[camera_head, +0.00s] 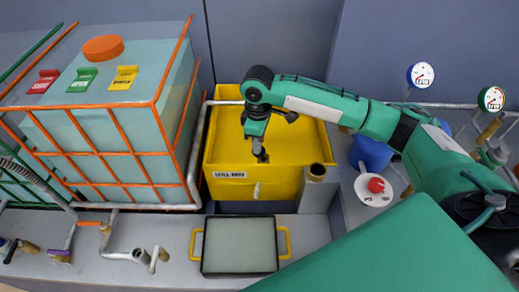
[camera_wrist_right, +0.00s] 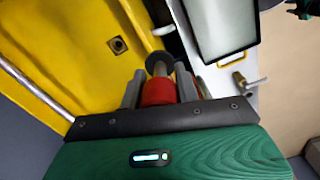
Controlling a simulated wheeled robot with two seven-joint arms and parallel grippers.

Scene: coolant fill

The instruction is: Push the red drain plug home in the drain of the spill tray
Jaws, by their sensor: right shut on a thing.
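The yellow spill tray (camera_head: 222,150) stands in the middle of the head view, and its yellow surface (camera_wrist_right: 60,50) fills the upper left of the right wrist view. My right gripper (camera_head: 261,156) hangs over the tray, pointing down. In the wrist view the right gripper (camera_wrist_right: 160,82) is shut on the red drain plug (camera_wrist_right: 158,92), which has a dark round end pointing away from the palm. A small square dark fitting, apparently the drain (camera_wrist_right: 118,44), shows in the tray, left of the plug and apart from it in that view. My left gripper is not in view.
A dark-framed tray with yellow handles (camera_head: 240,246) lies in front of the spill tray. A caged pale tank (camera_head: 110,130) stands at left. A white round lid with a red knob (camera_head: 374,190) and a blue container (camera_head: 370,152) are at right. A pipe (camera_head: 196,150) runs along the tray's left side.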

